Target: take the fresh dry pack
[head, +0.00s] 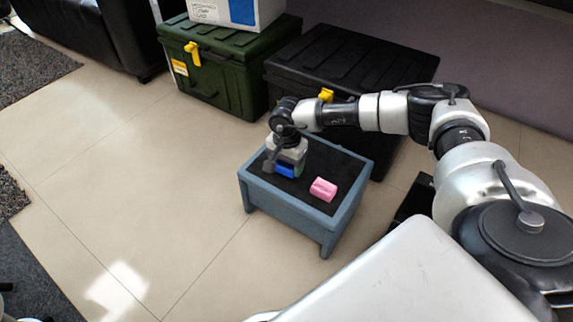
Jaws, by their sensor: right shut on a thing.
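A blue pack (284,171) is at the left part of a small blue-grey table with a dark top (318,158). My right gripper (283,164) points down over it and is shut on it; its fingers and wrist hide much of the pack. I cannot tell whether the pack still touches the table top. A pink pack (323,190) lies on the same top, to the right and nearer me, apart from the gripper. No label is readable on either pack. My left gripper does not show.
A green crate (225,72) with a white and blue box (236,10) on it stands behind the table. A black crate (345,55) stands close behind the table. A black sofa (90,30) is at the far left. The tiled floor (130,170) left of the table is clear.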

